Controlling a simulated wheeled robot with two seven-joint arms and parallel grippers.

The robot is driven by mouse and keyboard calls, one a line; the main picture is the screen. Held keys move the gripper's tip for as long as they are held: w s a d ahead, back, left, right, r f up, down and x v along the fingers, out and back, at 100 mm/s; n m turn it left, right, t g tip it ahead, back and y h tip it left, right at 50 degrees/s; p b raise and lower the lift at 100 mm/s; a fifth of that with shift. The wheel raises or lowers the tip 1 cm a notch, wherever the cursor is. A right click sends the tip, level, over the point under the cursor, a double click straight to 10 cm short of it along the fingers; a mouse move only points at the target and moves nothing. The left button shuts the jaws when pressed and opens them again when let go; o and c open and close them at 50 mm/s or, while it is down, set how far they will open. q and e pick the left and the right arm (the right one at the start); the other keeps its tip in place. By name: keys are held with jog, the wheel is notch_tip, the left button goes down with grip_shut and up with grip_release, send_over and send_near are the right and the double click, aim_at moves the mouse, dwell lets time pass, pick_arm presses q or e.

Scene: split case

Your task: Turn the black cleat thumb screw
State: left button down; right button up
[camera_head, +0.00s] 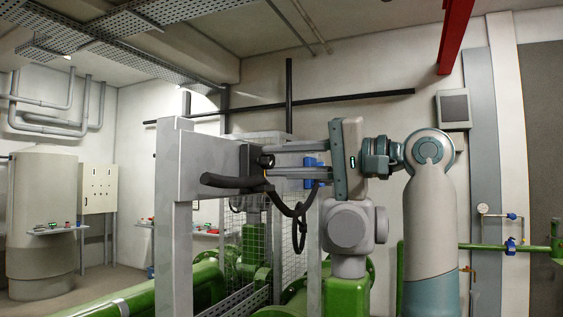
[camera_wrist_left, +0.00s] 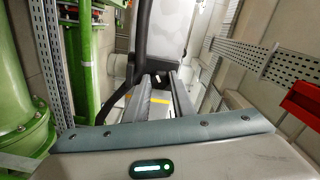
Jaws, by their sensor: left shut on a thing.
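A black cleat block (camera_head: 249,160) sits on the side of a grey metal post in the head view. The black cleat thumb screw (camera_head: 267,161) is a small dark round part on its right face. My left gripper (camera_head: 272,160) reaches in from the right, with its two grey fingers level, one above the other, and their tips at the screw. It is shut on the screw; the tips partly hide it. In the left wrist view my left gripper (camera_wrist_left: 160,78) has its fingers apart, and the contact is too small to make out. My right gripper is in neither view.
A thick black cable (camera_head: 235,182) passes just below the cleat and hangs in loops under my left fingers. The grey post (camera_head: 175,230) stands close on the left. Green pipes (camera_head: 140,300) and a wire mesh guard (camera_head: 290,215) lie below and behind.

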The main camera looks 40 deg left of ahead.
pick_arm(q)
jog(key=c, duration=1.5)
grip_release()
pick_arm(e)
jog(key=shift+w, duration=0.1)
pick_arm(q)
jog(key=shift+d, duration=0.1)
jog(key=shift+w+d, duration=0.2)
jog(key=shift+d, duration=0.2)
jog(key=b+v, duration=0.1)
jog(key=v, duration=1.5)
jog(key=shift+d, duration=0.2)
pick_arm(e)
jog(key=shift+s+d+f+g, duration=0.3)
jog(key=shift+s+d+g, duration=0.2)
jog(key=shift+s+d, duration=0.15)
